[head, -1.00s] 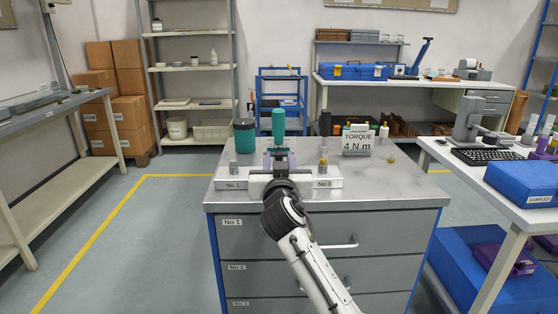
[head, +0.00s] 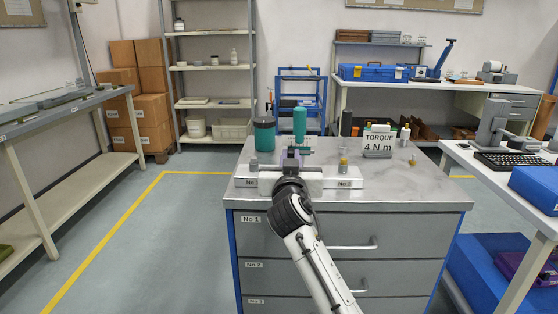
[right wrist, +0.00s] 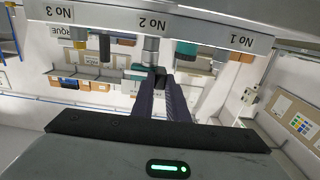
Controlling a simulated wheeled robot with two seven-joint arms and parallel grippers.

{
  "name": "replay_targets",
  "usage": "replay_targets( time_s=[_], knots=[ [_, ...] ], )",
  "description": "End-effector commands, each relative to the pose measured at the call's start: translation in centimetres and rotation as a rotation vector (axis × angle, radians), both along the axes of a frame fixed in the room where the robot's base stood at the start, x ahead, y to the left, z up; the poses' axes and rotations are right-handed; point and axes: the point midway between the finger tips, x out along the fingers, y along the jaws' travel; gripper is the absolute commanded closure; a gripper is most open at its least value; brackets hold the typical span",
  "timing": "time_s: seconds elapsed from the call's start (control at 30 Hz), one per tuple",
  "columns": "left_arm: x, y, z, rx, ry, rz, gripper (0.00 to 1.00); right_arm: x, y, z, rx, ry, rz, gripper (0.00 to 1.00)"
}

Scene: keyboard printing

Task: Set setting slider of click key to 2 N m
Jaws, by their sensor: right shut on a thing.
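The click key, with a teal handle (head: 299,125), stands upright at the middle of a white holder bar (head: 312,184) on the metal bench. My right gripper (head: 291,160) is at the key's lower part in front of the middle station and hides much of it. In the right wrist view its purple fingers (right wrist: 164,100) are shut on a small dark part below the No 2 label (right wrist: 153,22). I cannot tell from these views where the setting slider stands. A sign (head: 378,141) reads TORQUE 4 N m. My left gripper is not in view.
A teal cup (head: 264,134) stands behind the bar at the left. Small metal pieces stand at No 1 (head: 254,164) and No 3 (head: 343,165). Several small bottles stand by the sign. The bench top (head: 415,190) is clear at the right front.

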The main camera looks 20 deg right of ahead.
Motion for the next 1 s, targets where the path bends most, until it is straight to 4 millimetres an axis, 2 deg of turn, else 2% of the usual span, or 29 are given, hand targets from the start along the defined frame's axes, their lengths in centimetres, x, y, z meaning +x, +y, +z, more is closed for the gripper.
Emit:
replay_targets(
  time_s=[0.23,0.27,0.37,0.77,1.0],
  knots=[
    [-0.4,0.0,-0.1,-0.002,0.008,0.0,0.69,-0.1,0.3,0.1,0.003,-0.004,0.009,1.0],
    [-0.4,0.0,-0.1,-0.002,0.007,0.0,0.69,-0.1,0.3,0.1,0.003,-0.004,0.01,0.85],
    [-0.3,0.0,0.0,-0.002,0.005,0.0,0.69,0.0,0.4,0.1,0.003,-0.003,0.01,0.68],
    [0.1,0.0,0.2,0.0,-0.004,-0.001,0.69,-0.6,0.5,-0.1,0.002,-0.002,0.007,0.67],
    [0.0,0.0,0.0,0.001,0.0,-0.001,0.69,-4.4,1.9,-0.1,0.006,-0.001,0.009,0.67]
  ],
)
